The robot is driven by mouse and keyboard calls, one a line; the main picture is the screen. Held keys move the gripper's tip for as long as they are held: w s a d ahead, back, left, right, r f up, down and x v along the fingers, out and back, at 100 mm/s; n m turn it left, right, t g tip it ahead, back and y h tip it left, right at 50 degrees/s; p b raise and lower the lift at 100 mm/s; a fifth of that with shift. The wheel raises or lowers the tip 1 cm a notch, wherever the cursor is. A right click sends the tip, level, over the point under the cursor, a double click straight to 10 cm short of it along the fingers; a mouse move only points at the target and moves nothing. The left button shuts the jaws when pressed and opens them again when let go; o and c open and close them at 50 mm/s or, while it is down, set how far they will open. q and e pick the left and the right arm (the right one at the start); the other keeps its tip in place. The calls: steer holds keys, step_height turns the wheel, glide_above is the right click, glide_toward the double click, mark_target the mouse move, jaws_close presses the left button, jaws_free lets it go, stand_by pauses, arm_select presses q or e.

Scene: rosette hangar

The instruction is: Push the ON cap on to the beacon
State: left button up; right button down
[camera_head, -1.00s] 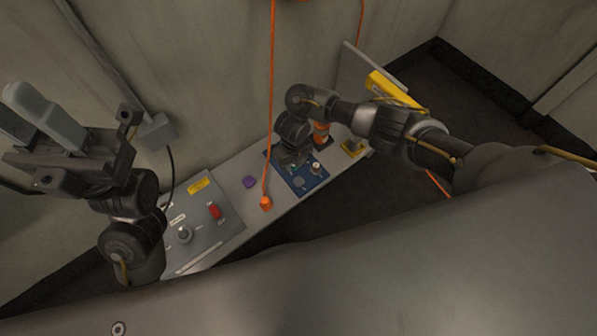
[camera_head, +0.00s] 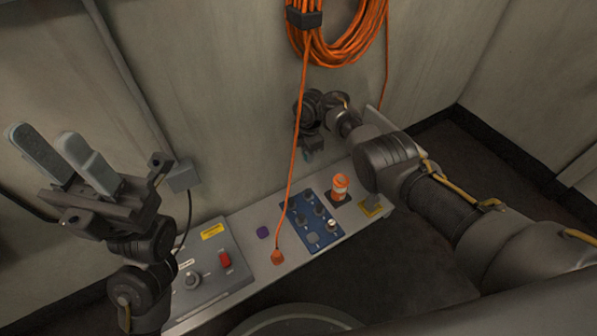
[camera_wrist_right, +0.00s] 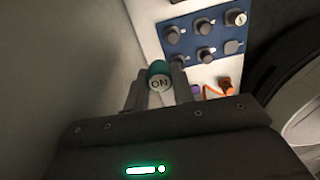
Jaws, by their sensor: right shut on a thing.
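The ON cap (camera_wrist_right: 160,80) is a round teal cap with a pale face lettered ON. In the right wrist view it sits between the fingers of my right gripper (camera_wrist_right: 158,88), which is shut on it. In the head view my right gripper (camera_head: 311,148) hangs above and behind the blue panel, near the wall; the cap is hard to make out there. An orange and white cylinder (camera_head: 340,187), which looks like the beacon, stands upright on the bench right of the blue panel, apart from the gripper. My left gripper (camera_head: 47,140) is open and empty, raised at the left.
The blue panel (camera_head: 321,240) carries several knobs. An orange cable (camera_head: 292,175) drops from a wall coil (camera_head: 345,40) to a plug (camera_head: 278,257) on the bench. A grey control box (camera_head: 212,282) with a red switch stands left. A yellow-based part (camera_head: 371,206) sits right of the cylinder.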

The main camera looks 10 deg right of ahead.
steer(key=s+d+m, duration=0.4)
steer(key=d+m, duration=0.7)
steer(key=m, duration=0.6)
steer(key=shift+s+d+f, duration=0.2)
steer(key=shift+d+f, duration=0.2)
steer(key=shift+f, duration=0.05)
steer(key=shift+f, duration=0.1)
steer(key=shift+f, duration=2.75)
steer(key=shift+p, duration=0.55)
steer(key=shift+p, duration=0.55)
